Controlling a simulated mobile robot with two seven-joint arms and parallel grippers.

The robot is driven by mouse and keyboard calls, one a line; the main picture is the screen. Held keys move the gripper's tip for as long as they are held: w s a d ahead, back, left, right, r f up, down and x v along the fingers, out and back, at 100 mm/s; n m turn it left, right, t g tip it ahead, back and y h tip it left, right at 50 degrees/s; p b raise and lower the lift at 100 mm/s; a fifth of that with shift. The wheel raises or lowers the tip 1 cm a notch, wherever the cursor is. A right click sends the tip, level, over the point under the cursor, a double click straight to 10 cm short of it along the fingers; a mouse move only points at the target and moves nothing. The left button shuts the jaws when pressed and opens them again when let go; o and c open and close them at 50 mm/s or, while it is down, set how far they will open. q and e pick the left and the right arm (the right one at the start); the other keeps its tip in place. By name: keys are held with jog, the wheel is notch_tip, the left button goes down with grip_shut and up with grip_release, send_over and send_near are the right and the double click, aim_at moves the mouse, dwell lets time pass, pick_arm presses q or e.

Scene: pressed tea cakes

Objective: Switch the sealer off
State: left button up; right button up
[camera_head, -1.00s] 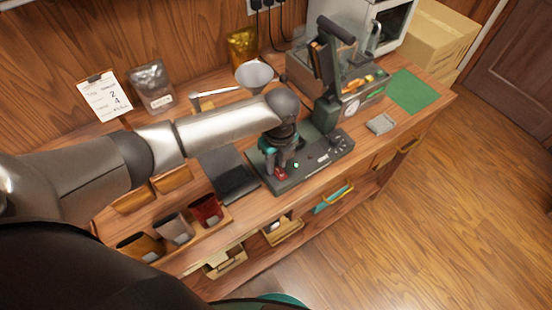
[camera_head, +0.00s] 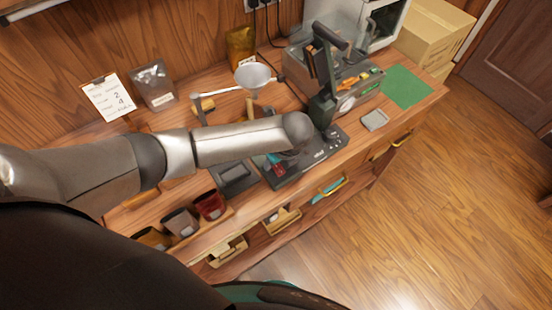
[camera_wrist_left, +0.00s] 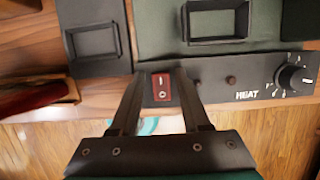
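The sealer (camera_head: 322,152) is a dark bench device with an upright lever press, partly hidden behind my left arm in the head view. In the left wrist view its front panel (camera_wrist_left: 215,88) shows a red rocker switch (camera_wrist_left: 161,87) with light marks, a small dark red lamp (camera_wrist_left: 231,80) and the HEAT dial (camera_wrist_left: 288,77). My left gripper (camera_wrist_left: 160,76) is open, its two fingers apart on either side of the switch. Nothing is held between them. Whether a finger touches the switch, I cannot tell. My right gripper is not in view.
A dark flat device (camera_head: 234,178) lies left of the sealer. Several cups, including a red one (camera_head: 209,205), stand at the front edge. A funnel (camera_head: 252,76) and pouches are behind. A grey pad (camera_head: 375,120) and green mat (camera_head: 407,87) lie to the right.

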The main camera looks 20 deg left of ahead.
pick_arm(q)
jog(key=shift+o, duration=0.8)
jog(key=p+v, duration=0.1)
jog(key=v, duration=1.4)
jog(key=shift+p, duration=0.35)
jog(key=shift+s+d, duration=0.1)
